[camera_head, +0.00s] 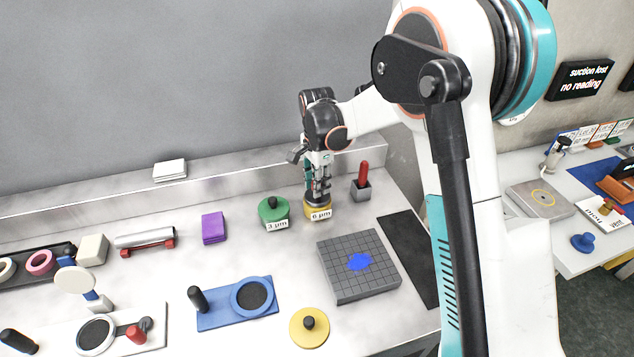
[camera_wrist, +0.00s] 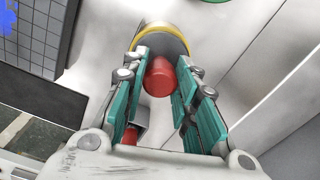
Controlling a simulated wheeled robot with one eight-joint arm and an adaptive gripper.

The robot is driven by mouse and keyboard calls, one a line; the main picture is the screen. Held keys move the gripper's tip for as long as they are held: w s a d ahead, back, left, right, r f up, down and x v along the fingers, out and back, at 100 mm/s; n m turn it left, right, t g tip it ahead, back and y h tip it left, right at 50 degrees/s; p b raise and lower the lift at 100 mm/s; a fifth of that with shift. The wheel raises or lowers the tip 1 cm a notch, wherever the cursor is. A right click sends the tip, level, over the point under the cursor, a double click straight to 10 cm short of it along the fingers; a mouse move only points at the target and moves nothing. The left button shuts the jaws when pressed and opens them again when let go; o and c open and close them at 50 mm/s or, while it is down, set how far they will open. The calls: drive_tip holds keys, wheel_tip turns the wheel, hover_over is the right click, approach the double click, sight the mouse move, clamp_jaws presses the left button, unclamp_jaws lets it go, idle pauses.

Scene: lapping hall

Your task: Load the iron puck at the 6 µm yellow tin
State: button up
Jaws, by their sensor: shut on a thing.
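The 6 µm yellow tin (camera_head: 319,211) stands at the back of the bench, its label facing front. In the wrist view, its yellow rim (camera_wrist: 163,27) curves around the far side of a grey round face (camera_wrist: 176,44). My gripper (camera_head: 318,197) points down over the tin. In the wrist view, my gripper (camera_wrist: 160,66) has its teal fingers shut on a red knob (camera_wrist: 158,78) in front of that grey face, which looks like the iron puck's. I cannot tell whether the puck rests in the tin or hangs just above it.
A green 3 µm tin (camera_head: 273,210) stands left of the yellow one. A grey block with a red handle (camera_head: 363,173) is close on the right. A gridded grey plate (camera_head: 358,272) and a yellow lid (camera_head: 310,330) lie in front. The wall ledge runs behind.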

drive_tip(key=shift+f, duration=0.35)
idle(1.2)
drive_tip(key=shift+r+p, duration=1.8)
drive_tip(key=shift+r, duration=1.75)
drive_tip(key=s+d+f+n, duration=0.2)
drive_tip(key=s+d+n, duration=0.2)
drive_tip(key=s+d+f+n, duration=0.2)
drive_tip(key=s+d+n, duration=0.1)
drive_tip(key=s+d, duration=0.1)
drive_tip(key=s+d+f+n, duration=0.1)
drive_tip(key=s+d+n, duration=0.3)
drive_tip(key=d, duration=0.1)
drive_tip(key=shift+s+f+n, duration=0.2)
drive_tip(key=shift+f+n, duration=0.1)
drive_tip(key=shift+f, duration=0.1)
drive_tip(key=shift+s+d+f+n, duration=0.2)
drive_tip(key=shift+s+d+n, duration=0.2)
drive_tip(key=shift+s+n, duration=0.15)
